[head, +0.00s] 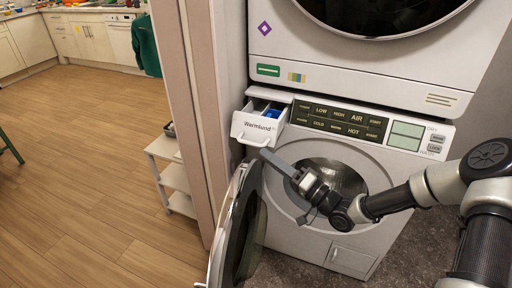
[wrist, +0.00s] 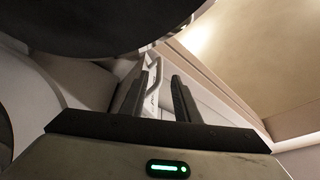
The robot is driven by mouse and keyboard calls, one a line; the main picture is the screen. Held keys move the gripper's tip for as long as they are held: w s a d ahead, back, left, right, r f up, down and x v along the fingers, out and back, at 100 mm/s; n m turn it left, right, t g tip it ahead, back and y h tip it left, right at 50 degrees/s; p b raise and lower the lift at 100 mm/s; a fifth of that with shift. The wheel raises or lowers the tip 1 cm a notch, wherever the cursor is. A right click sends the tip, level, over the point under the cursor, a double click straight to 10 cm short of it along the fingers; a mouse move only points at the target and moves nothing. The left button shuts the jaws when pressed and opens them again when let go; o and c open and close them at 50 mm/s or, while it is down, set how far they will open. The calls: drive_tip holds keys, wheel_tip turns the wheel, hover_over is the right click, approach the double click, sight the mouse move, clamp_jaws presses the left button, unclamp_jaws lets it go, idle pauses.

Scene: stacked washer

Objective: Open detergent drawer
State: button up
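The white detergent drawer (head: 258,128), labelled "Warmlund", sticks out of the upper left of the washer (head: 350,185). Its inside shows, with something blue (head: 272,114) in it. A handle is on its front. My gripper (head: 268,156) is just below and in front of the drawer front. In the wrist view my gripper's two dark fingers (wrist: 157,98) are apart, and a pale handle-like bar (wrist: 155,78) shows in the gap beyond them. I cannot tell whether either finger touches it.
The washer's round door (head: 239,230) hangs open to the left, below my gripper. A dryer (head: 365,50) is stacked above. A wall edge (head: 195,110) stands close left of the drawer. A small white shelf (head: 172,175) is further left, with open wooden floor beyond.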

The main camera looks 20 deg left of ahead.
drive_tip(key=v, duration=0.8)
drive_tip(key=shift+s+d, duration=0.2)
drive_tip(key=shift+d, duration=0.15)
